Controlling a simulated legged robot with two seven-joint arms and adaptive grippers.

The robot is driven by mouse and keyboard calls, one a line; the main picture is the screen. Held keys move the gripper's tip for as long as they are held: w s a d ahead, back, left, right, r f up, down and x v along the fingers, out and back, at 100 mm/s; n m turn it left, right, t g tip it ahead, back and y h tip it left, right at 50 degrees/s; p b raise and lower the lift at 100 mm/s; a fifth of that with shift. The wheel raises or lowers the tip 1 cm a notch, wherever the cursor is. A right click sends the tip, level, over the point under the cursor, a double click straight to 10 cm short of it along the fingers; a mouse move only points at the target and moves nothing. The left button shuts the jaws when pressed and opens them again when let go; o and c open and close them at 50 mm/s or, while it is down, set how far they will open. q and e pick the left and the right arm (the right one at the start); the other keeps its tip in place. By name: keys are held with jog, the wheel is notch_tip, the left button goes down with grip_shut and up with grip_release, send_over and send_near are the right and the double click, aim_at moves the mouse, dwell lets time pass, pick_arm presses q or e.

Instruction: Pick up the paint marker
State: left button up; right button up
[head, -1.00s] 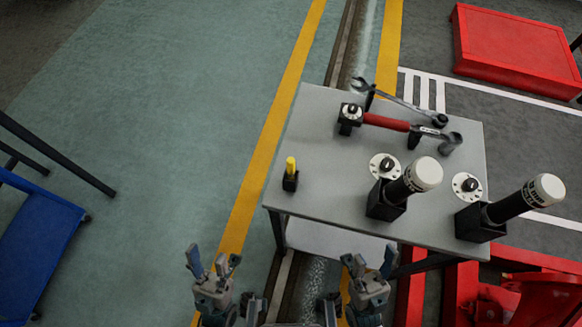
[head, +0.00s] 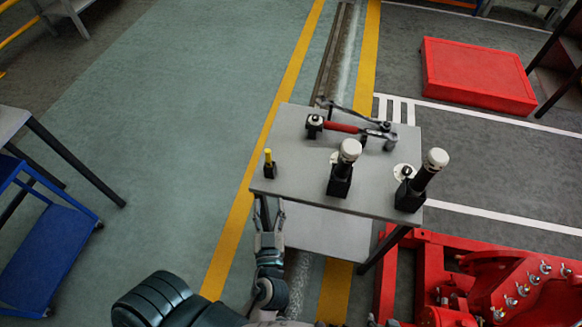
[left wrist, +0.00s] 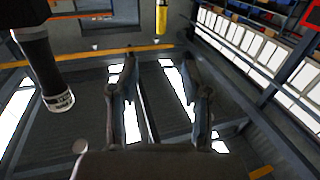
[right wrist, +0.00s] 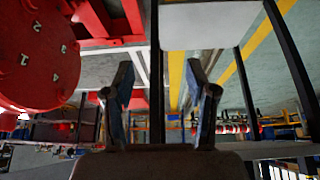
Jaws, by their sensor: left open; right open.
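The paint marker (head: 267,156) is yellow and stands upright in a small black holder (head: 270,171) at the left corner of the grey table (head: 300,180). It also shows at the top of the left wrist view (left wrist: 162,20). My left gripper (head: 269,212) is open and empty, just off the table's near left edge, apart from the marker. Its spread fingers show in the left wrist view (left wrist: 158,75). My right gripper (right wrist: 168,85) is open and empty in the right wrist view, with the red machine to its left.
Two black cylinders with white caps (head: 349,150) stand in black holders on the table. A red-handled tool (head: 342,128) and a wrench lie on supports at the back. Red machinery (head: 490,290) stands at the lower right. A blue cart (head: 45,240) is at left; floor between is clear.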

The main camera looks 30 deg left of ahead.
pick_arm(q)
jog(key=p, duration=0.1)
send_near(268, 157)
jog(key=x, duration=0.5)
jog(key=shift+r, duration=0.15)
jog(key=shift+x, duration=0.75)
jog(key=x, duration=0.3)
jog(key=shift+w+a, duration=0.15)
jog(key=shift+w, duration=0.2)
jog(key=shift+w+a, duration=0.25)
jog(key=shift+w, duration=0.1)
pick_arm(e)
jog(key=s+g, duration=0.1)
jog(key=s+d+g, duration=0.1)
jog(key=s, duration=0.1)
jog(key=s+d+f+g, duration=0.1)
jog(key=s, duration=0.1)
jog(key=shift+s+h, duration=0.2)
jog(key=shift+h, duration=0.2)
pick_arm(q)
jog(key=shift+c, duration=0.3)
jog(key=shift+d, duration=0.1)
grip_shut()
